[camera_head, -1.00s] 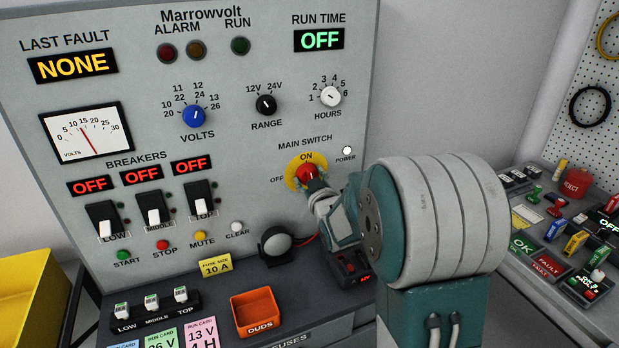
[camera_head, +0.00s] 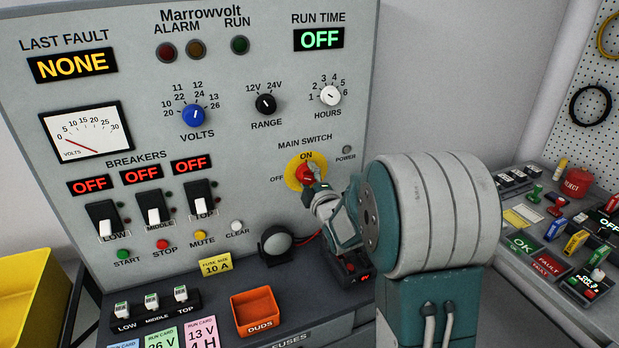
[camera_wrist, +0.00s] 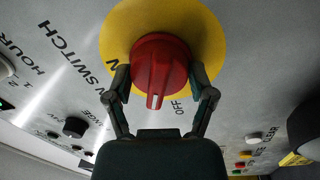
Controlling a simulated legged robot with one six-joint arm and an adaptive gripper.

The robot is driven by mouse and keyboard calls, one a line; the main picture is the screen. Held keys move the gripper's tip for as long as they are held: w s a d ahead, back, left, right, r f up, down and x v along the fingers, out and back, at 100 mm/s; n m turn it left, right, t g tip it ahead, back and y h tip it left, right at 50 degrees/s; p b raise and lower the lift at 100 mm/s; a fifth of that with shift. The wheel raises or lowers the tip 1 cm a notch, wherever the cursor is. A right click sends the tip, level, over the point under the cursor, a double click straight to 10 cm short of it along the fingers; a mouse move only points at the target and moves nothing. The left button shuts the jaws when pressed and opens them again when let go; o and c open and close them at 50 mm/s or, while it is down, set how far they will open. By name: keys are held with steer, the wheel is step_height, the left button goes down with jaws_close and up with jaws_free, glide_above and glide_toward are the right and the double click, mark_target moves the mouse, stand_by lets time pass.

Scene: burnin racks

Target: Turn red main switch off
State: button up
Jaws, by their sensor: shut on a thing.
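The red main switch (camera_head: 305,173) is a round knob on a yellow disc (camera_head: 291,171) at the panel's lower right, with ON above it and OFF to its left. My gripper (camera_head: 314,188) is at the knob, partly hiding it. In the wrist view the gripper (camera_wrist: 161,78) is shut on the red knob (camera_wrist: 160,58), one finger on each side. The knob's white pointer (camera_wrist: 153,102) lies between the ON and OFF labels, nearer to OFF (camera_wrist: 179,105). The power lamp (camera_head: 347,149) is dark.
Breaker switches (camera_head: 153,207) and small buttons sit lower left. An orange duds bin (camera_head: 255,311) and a round black-rimmed part (camera_head: 277,242) stand on the ledge below. Another console (camera_head: 560,230) is at the right.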

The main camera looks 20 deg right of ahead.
steer(key=n, duration=0.5)
steer(key=shift+f+y, duration=0.3)
steer(key=shift+f, duration=0.05)
steer(key=shift+f+n, duration=0.1)
steer(key=shift+n, duration=0.3)
steer(key=o, duration=1.1)
steer(key=shift+c, duration=0.2)
steer(key=shift+a, duration=0.1)
steer(key=shift+r, duration=0.2)
steer(key=s, duration=0.8)
steer(key=s+f, duration=0.1)
steer(key=s, duration=0.3)
